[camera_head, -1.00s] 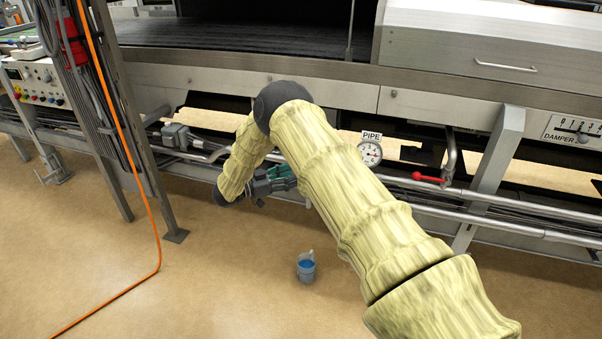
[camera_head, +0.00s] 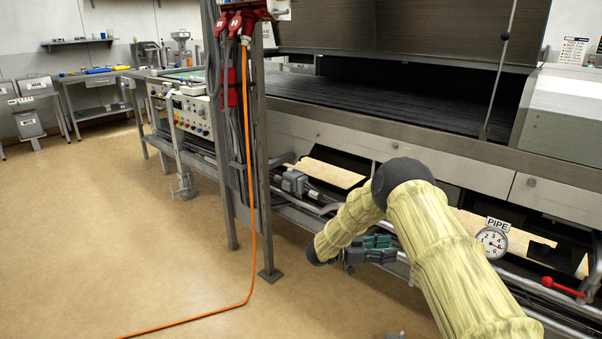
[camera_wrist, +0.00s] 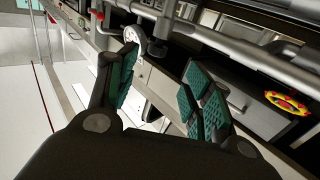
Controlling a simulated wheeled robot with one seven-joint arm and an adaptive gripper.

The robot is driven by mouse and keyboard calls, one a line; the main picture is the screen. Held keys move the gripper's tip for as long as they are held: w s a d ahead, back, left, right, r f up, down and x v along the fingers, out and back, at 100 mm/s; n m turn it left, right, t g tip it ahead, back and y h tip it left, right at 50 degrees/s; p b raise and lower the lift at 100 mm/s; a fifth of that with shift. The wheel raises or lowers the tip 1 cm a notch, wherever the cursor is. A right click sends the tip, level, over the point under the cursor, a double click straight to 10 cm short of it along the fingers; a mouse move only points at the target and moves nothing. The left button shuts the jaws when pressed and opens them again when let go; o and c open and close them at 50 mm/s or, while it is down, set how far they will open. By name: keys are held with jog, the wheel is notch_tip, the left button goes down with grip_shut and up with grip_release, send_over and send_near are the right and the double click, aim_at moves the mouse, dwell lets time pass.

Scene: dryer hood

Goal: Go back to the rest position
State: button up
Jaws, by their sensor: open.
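My gripper (camera_head: 372,250) is open and empty in the head view, with teal pads on its fingers. It is held in front of the lower pipes of the machine, to the left of the PIPE gauge (camera_head: 493,241). My arm is bent, with a yellow cover. In the wrist view my gripper (camera_wrist: 160,85) shows its teal-padded fingers spread apart with nothing between them. Pipes (camera_wrist: 240,55) run beyond the fingers, and a yellow and red handwheel (camera_wrist: 287,103) is at the right.
A metal post frame (camera_head: 262,160) with red plugs and an orange cable (camera_head: 250,200) stands left of my arm. The long dryer machine (camera_head: 400,140) fills the right. A red-handled lever (camera_head: 562,287) is at the lower right. The floor (camera_head: 110,220) at the left is open.

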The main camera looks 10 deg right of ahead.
jog(key=s+a+f+n+t+y, duration=0.35)
jog(key=s+f+n+t, duration=0.2)
jog(key=f, duration=0.35)
jog(key=s+a+f+n+t+y, duration=0.35)
jog(key=f+n+t+y, duration=0.2)
jog(key=f, duration=0.45)
jog(key=s+a+f+n+g+y, duration=0.2)
jog(key=s+a+f+n+y, duration=0.15)
jog(key=s, duration=0.75)
jog(key=s+a+f+n+g+y, duration=0.25)
jog(key=s+f, duration=0.25)
jog(key=s, duration=0.6)
jog(key=s+a+r+n+g+y, duration=0.1)
jog(key=s+a+g+y, duration=0.15)
jog(key=s, duration=0.95)
jog(key=s+a+r+g+y, duration=0.1)
jog(key=s+r+g, duration=0.15)
jog(key=s, duration=0.85)
notch_tip(320, 180, up, 16)
jog(key=p, duration=1.7)
jog(key=shift+s+r+h, duration=0.1)
jog(key=shift+s+h, duration=0.05)
jog(key=shift+h, duration=0.1)
